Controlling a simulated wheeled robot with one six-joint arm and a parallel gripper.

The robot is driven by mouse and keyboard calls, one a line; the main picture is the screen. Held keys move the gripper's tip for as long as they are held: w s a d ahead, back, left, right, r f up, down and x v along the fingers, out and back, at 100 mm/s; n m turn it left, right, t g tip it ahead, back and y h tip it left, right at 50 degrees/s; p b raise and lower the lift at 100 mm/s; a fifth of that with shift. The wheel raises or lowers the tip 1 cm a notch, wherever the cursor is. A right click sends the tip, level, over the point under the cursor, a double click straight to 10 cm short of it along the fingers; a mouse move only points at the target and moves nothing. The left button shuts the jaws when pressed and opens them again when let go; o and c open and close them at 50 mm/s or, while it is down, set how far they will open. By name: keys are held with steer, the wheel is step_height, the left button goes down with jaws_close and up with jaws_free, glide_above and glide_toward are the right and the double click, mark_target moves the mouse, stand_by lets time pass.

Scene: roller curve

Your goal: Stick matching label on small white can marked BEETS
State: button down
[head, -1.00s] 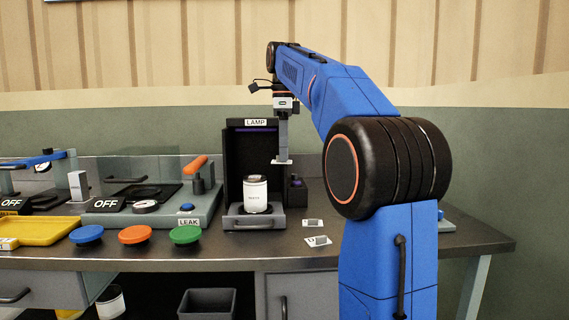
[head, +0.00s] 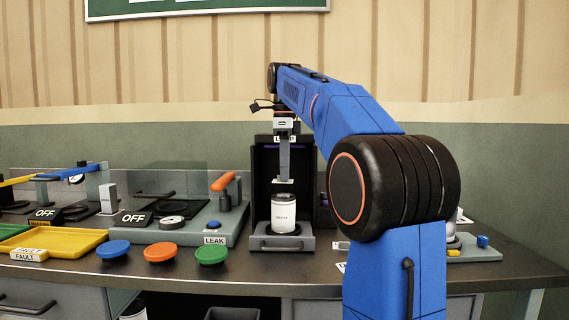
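A small white can (head: 284,216) with a dark top stands upright on the grey base of the black lamp booth (head: 265,185). It bears small dark print that I cannot read for certain. My gripper (head: 284,180) points down just above the can, in front of the booth. Its fingers look like one narrow grey column, shut on a thin white flat piece that looks like a label (head: 284,182). The print on this piece does not show. Another white label (head: 341,267) lies on the table to the right, partly hidden by my arm.
Green (head: 210,253), orange (head: 160,252) and blue (head: 113,249) round pads line the front of the table. The LEAK station (head: 200,230) with an orange handle stands left of the booth. A yellow tray (head: 70,242) is farther left. A device (head: 470,247) is partly behind my arm.

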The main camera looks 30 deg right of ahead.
steer(key=shift+f, duration=1.9)
steer(key=shift+f, duration=0.2)
stand_by(0.6)
steer(key=c, duration=1.4)
jaws_free()
steer(key=shift+o, duration=0.2)
steer(key=shift+r, duration=4.5)
